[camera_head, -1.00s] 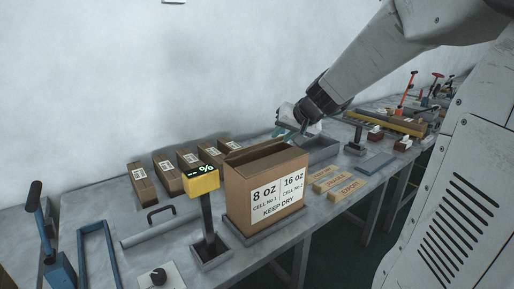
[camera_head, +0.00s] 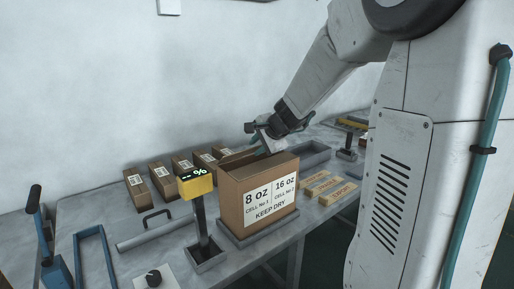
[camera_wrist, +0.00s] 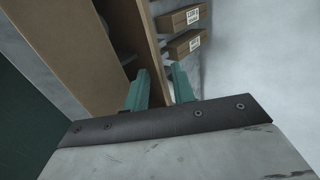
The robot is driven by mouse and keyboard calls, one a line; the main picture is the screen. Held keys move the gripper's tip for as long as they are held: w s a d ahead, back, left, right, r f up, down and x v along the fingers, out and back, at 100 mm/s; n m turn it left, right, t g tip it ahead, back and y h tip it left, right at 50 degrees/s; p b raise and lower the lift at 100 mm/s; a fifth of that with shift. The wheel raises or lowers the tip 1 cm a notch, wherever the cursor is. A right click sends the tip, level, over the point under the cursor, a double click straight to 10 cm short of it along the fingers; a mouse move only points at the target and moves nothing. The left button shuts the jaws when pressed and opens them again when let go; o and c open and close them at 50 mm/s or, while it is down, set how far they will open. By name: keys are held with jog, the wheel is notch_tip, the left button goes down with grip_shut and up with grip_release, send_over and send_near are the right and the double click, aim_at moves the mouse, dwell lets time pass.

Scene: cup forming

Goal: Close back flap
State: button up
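The brown carton (camera_head: 235,205), labelled 8 oz and 16 oz, stands upright on a grey base plate on the bench. Its back flap (camera_head: 238,156) stands up at the rear of the top. My gripper (camera_head: 250,140) is at the back edge of the carton, over that flap. In the wrist view the two teal fingers of my gripper (camera_wrist: 160,82) are apart. The thin brown panel of the back flap (camera_wrist: 153,45) runs into the gap between them. Whether either finger touches it I cannot tell. The flap's far end is partly hidden by my gripper.
Several small cartons (camera_head: 160,181) stand in a row behind. A yellow percent display (camera_head: 195,184) on a post stands close to the carton's left. A grey tray (camera_head: 312,154) and several tan labelled blocks (camera_head: 327,187) lie to the right.

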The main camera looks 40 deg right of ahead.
jog(key=shift+w+f, duration=0.5)
jog(key=shift+w, duration=0.05)
grip_shut()
